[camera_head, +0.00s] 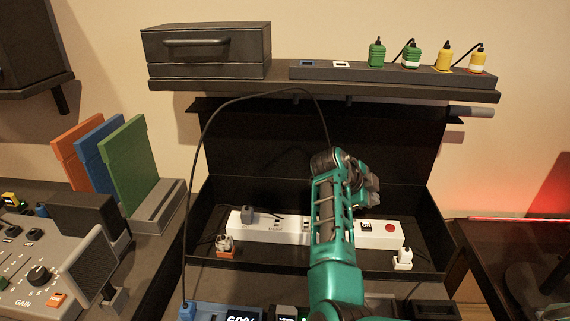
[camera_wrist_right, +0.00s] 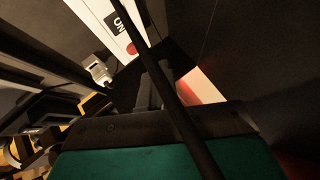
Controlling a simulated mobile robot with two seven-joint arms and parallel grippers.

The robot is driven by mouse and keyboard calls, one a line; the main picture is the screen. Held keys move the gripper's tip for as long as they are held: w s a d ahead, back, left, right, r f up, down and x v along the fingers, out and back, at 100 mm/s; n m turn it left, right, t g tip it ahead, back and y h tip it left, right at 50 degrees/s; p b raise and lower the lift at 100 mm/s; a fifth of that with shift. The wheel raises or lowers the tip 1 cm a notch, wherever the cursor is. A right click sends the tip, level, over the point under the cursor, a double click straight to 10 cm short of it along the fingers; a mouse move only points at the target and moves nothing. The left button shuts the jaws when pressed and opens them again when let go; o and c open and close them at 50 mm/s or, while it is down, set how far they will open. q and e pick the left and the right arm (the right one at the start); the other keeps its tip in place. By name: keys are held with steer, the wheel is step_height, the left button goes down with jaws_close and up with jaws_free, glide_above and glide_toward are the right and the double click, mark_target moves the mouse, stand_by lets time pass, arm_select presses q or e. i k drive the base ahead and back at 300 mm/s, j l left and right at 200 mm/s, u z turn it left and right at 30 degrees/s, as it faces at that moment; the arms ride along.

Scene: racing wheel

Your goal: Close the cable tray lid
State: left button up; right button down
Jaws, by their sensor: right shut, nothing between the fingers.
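The cable tray (camera_head: 285,257) is a dark open box below the shelf, with a white power strip (camera_head: 262,224) inside. Its dark lid (camera_head: 270,135) stands raised, nearly upright, at the back of the tray. My right gripper (camera_head: 368,193) is over the right half of the tray, in front of the lid, and looks apart from it. It is shut and empty, partly hidden by my teal wrist. In the right wrist view the shut fingers (camera_wrist_right: 155,88) show near the power strip (camera_wrist_right: 112,28). My left gripper is not in view.
A thin black cable (camera_head: 206,130) arches over the tray's left side and passes behind my right wrist. The shelf (camera_head: 330,88) above carries a drawer box (camera_head: 206,50) and several plugs. Two plugs (camera_head: 225,246) (camera_head: 403,259) sit in the tray's front corners.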

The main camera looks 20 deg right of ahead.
mark_target(399, 144)
steer(key=k, duration=1)
